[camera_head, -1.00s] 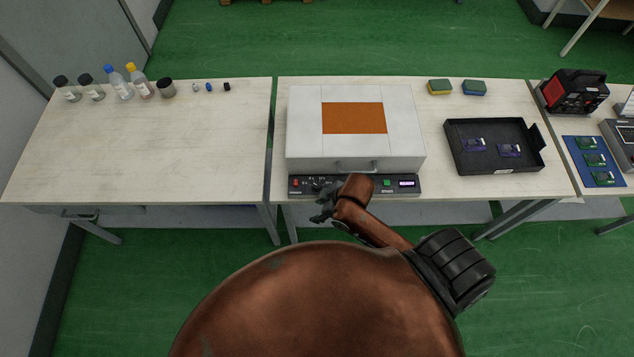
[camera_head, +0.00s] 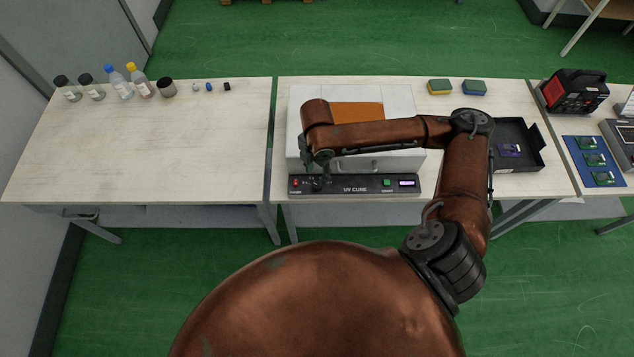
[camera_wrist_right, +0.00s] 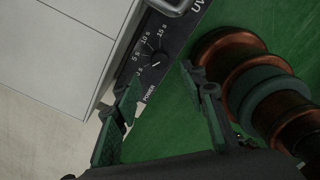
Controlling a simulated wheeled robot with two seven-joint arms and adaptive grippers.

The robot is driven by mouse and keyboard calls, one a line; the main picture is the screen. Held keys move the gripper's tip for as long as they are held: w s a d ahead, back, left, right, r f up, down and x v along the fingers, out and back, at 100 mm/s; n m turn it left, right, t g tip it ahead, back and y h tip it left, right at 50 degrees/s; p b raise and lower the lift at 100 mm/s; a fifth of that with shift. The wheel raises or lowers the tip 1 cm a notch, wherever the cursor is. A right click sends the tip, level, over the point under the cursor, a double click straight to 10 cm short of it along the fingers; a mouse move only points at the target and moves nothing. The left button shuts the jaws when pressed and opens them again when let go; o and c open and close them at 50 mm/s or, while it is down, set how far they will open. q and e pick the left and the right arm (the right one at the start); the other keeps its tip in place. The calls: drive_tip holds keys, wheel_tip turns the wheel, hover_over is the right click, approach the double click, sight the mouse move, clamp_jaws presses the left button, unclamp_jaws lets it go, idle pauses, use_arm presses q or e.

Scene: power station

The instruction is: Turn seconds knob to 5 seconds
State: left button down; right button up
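The seconds knob (camera_wrist_right: 158,58) is a small black dial on the black front panel of the UV cure box. In the right wrist view it lies just beyond my fingertips, with marks for 5 s, 10 s and 15 s around it. I cannot tell surely which mark it points to. In the head view the knob (camera_head: 317,185) is small, near the panel's left end. My right gripper (camera_wrist_right: 163,90) is open and empty, its fingers apart on either side below the knob, not touching it. In the head view the right gripper (camera_head: 324,165) hangs above the panel. My left gripper is not in view.
The white UV cure box (camera_head: 405,105) has a front handle (camera_head: 370,165) above the panel. A red light or switch (camera_head: 296,182) is left of the knob, a green button (camera_head: 386,183) and display (camera_head: 407,183) to the right. A black tray (camera_head: 525,165) stands on the right.

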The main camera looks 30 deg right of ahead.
sight(317, 184)
wheel_tip(317, 184, down, 8)
drive_tip(key=shift+r+b, duration=0.2)
drive_tip(key=shift+b, duration=0.55)
drive_tip(key=shift+c, duration=0.6)
clamp_jaws()
